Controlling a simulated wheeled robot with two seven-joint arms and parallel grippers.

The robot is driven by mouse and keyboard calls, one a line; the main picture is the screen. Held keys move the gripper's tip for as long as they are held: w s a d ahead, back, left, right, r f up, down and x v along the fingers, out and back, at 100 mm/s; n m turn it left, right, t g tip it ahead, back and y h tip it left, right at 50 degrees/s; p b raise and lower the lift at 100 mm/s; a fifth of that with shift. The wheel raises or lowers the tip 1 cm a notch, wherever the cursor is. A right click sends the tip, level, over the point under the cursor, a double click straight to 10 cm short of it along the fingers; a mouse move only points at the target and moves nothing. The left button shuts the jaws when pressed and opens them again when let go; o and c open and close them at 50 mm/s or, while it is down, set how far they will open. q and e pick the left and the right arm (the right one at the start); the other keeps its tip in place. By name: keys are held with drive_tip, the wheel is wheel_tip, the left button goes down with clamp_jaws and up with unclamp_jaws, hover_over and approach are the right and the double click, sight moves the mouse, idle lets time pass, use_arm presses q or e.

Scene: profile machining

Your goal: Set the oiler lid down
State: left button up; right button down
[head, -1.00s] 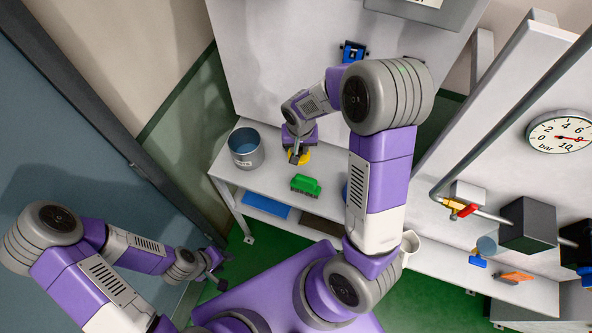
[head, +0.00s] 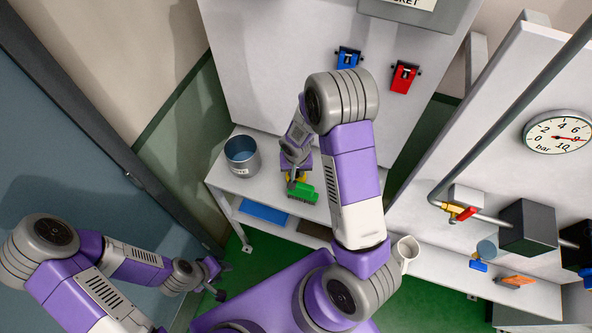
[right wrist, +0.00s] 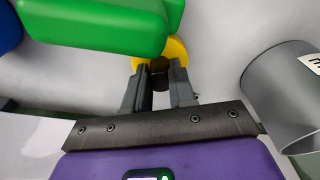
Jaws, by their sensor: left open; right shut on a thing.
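The yellow oiler lid (right wrist: 176,50) is between the fingertips of my right gripper (right wrist: 160,77), which is shut on its dark middle part. In the head view the lid (head: 289,178) is mostly hidden by my right gripper (head: 295,177). It is over the white bench (head: 225,180), right behind a green block-like object (head: 303,193). I cannot tell whether the lid touches the bench. My left gripper (head: 222,280) is open and empty, low at the left, away from the bench.
A grey metal bucket (head: 242,157) stands left of the lid; it also shows in the right wrist view (right wrist: 285,95). The green object (right wrist: 100,25) is very close to the lid. A white mug (head: 404,252) stands further right. Blue (head: 348,58) and red (head: 404,77) items hang on the wall panel.

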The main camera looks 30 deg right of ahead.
drive_tip(key=shift+f, duration=0.1)
drive_tip(key=c, duration=0.9)
unclamp_jaws()
drive_tip(key=shift+c, duration=0.2)
